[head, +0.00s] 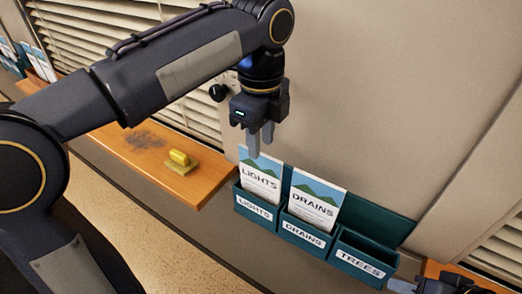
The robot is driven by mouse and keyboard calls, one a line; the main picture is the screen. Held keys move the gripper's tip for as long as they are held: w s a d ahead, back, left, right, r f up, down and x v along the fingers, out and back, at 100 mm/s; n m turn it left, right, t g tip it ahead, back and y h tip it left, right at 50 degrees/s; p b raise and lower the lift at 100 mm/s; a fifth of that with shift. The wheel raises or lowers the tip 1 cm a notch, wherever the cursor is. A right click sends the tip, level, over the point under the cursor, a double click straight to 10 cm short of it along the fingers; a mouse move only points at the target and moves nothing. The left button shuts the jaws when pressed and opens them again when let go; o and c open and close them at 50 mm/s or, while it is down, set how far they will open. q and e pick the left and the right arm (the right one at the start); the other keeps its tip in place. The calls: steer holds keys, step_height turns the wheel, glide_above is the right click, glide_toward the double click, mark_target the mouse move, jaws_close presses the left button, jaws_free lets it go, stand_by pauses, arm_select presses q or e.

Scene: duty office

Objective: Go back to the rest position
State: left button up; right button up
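My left gripper (260,142) points down just above the LIGHTS leaflet (260,178), its two fingers apart with a gap between them. One fingertip overlaps the leaflet's top edge in the picture; I cannot tell whether they touch. The LIGHTS leaflet stands in the LIGHTS pocket of the green wall rack (379,222). The DRAINS leaflet (315,203) stands in the middle DRAINS pocket. The TREES pocket (361,262) shows no leaflet. My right gripper (402,286) is at the bottom right edge, near the TREES pocket, partly cut off; its opening cannot be made out.
A wooden shelf (205,191) runs along the wall left of the rack. A yellow-handled block (181,163) sits on it beside a dark smudge (146,139). More leaflets (38,62) stand at the far left. Window blinds (199,113) are behind my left arm.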

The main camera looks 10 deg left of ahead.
arm_select(q)
step_height(320, 180, up, 2)
steer(key=shift+r, duration=0.25)
steer(key=shift+a, duration=0.1)
steer(key=s+a+f+n+t+h, duration=0.2)
steer(key=s+a+f+n+h, duration=0.1)
steer(key=s+a+f+n, duration=0.75)
steer(key=s+f+n+t, duration=0.3)
steer(key=s+f+n, duration=0.2)
steer(key=n, duration=0.8)
step_height(320, 180, down, 2)
steer(key=shift+s+t+h, duration=0.3)
steer(key=shift+s+h, duration=0.1)
steer(key=shift+a, duration=0.1)
